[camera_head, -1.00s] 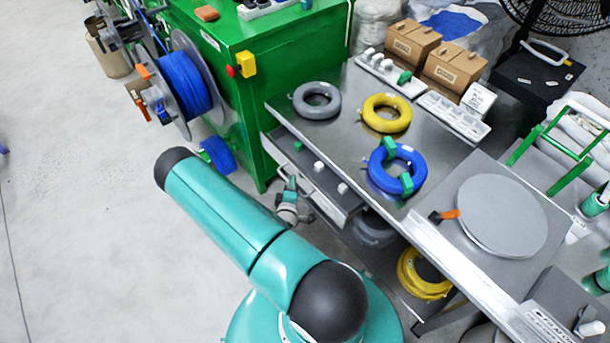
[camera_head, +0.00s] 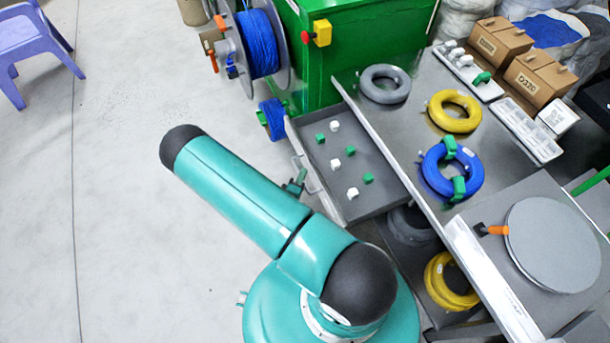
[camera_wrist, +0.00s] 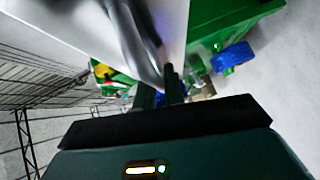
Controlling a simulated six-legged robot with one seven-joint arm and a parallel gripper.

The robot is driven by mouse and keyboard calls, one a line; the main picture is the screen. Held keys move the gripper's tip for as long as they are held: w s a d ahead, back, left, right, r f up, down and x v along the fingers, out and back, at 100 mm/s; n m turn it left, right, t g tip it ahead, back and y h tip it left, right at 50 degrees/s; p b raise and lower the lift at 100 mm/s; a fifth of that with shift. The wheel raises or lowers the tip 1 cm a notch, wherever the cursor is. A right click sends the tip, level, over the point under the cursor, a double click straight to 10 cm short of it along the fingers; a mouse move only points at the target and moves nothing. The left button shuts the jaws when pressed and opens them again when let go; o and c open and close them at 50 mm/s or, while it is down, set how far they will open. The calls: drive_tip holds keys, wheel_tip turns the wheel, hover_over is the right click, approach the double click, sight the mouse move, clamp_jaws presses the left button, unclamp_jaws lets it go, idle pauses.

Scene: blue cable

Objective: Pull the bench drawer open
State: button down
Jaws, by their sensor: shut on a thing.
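The bench drawer (camera_head: 372,200) stands well out from under the steel bench top, with several small white and green pieces in its grey tray. My gripper (camera_head: 297,183) is at the drawer's front, mostly hidden behind my teal arm in the head view. In the wrist view the dark fingers of my gripper (camera_wrist: 160,88) are shut at the metal handle (camera_wrist: 145,45) of the drawer. The exact contact on the handle is blurred.
Grey (camera_head: 385,84), yellow (camera_head: 455,110) and blue (camera_head: 452,168) cable coils lie on the bench top. A green machine (camera_head: 350,60) with a blue cable reel (camera_head: 257,43) stands behind the drawer. The floor at left is clear up to a purple chair (camera_head: 38,45).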

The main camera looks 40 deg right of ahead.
drive_tip(key=c, duration=1.5)
unclamp_jaws()
drive_tip(key=v, duration=1.3)
drive_tip(key=shift+s+a+r, duration=0.15)
drive_tip(key=shift+s+a, duration=0.05)
drive_tip(key=shift+a, duration=0.1)
